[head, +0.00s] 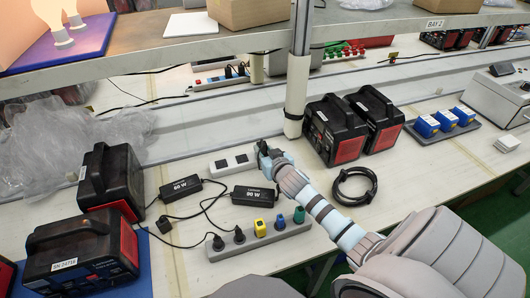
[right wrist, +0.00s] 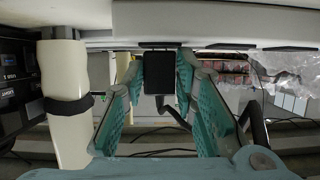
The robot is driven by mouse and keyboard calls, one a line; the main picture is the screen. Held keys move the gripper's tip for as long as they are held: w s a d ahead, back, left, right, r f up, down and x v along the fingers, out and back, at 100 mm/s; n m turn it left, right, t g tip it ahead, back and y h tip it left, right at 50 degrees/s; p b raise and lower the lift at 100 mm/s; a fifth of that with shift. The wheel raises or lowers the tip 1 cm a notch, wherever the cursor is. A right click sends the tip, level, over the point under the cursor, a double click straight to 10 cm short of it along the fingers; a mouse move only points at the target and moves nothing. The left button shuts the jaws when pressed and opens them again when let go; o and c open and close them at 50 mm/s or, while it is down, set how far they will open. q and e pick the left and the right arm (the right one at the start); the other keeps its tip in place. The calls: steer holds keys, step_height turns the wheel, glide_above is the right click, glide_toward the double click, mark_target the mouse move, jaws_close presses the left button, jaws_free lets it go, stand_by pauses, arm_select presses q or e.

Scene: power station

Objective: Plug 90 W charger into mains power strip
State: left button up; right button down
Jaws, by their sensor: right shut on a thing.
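Two black charger bricks labelled 90 W lie on the bench: the left one (head: 181,188) and the right one (head: 253,195). A white power strip (head: 231,163) with dark sockets lies just behind them. My right gripper (head: 266,152) is at the right end of this strip in the head view; I cannot tell if it touches. In the right wrist view its teal fingers (right wrist: 160,85) are shut on a black plug (right wrist: 160,73), with a dark cable nearby. Which brick the plug belongs to is unclear. My left gripper is not in view.
A grey strip (head: 292,229) with black, yellow, blue and green plugs lies in front. A coiled black cable (head: 354,186) lies to the right. Black-red power units (head: 335,130) stand behind it, beside a white post (head: 296,95). A shelf (head: 150,53) overhangs the bench.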

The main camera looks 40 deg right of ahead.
steer(key=shift+s+f, duration=0.2)
steer(key=shift+f, duration=0.25)
steer(key=shift+s+f+b, duration=0.2)
steer(key=shift+f+b, duration=0.1)
steer(key=shift+b, duration=0.05)
steer(key=c, duration=1.2)
jaws_free()
steer(key=shift+f, duration=0.1)
steer(key=shift+w+a, duration=0.1)
steer(key=v, duration=0.3)
steer(key=r+v, duration=0.1)
steer(key=v, duration=0.3)
steer(key=shift+a+r, duration=0.1)
